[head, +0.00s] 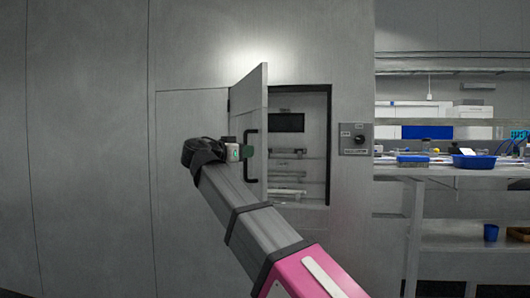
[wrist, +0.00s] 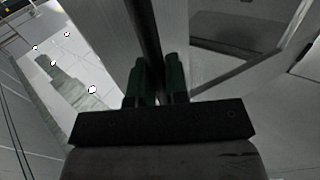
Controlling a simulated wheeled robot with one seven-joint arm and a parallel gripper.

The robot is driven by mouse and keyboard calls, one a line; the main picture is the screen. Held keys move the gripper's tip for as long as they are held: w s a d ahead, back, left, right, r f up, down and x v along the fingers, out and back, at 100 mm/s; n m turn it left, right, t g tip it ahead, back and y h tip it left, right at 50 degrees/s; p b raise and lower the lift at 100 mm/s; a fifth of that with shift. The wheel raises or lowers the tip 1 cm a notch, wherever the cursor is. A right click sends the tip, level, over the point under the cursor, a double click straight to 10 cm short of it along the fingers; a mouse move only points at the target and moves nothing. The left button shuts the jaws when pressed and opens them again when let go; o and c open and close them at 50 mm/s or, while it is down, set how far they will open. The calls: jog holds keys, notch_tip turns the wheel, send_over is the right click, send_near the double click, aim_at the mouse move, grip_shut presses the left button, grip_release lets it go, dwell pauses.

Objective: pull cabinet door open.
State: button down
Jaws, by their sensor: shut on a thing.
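The grey cabinet door (head: 246,95) is hinged at its left side and stands swung out from the wall, well open. Its dark bar handle (head: 251,172) is on the door's outer edge side. My gripper (head: 245,152) is at the handle. In the wrist view, its two green fingers (wrist: 157,82) are shut on the dark handle bar (wrist: 148,35), with the pale door panel (wrist: 106,40) beside it. The open cabinet (head: 300,150) shows a dark rectangle and several horizontal bars inside. My arm covers the lower part of the door.
A control panel with a knob (head: 355,139) is on the wall right of the cabinet. Further right, a workbench (head: 470,170) carries a blue basin (head: 474,161) and other items. The wall left of the door is flat and clear.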

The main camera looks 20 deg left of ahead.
jog(key=s+a, duration=0.3)
jog(key=a, duration=0.9)
jog(key=s+a, duration=0.3)
jog(key=a, duration=1)
jog(key=shift+a, duration=0.15)
jog(key=shift+s, duration=0.1)
jog(key=c, duration=1.1)
grip_release()
jog(key=shift+c, duration=0.2)
jog(key=v, duration=1)
jog(key=shift+s+a, duration=0.2)
jog(key=shift+s, duration=0.1)
jog(key=shift+f, duration=0.1)
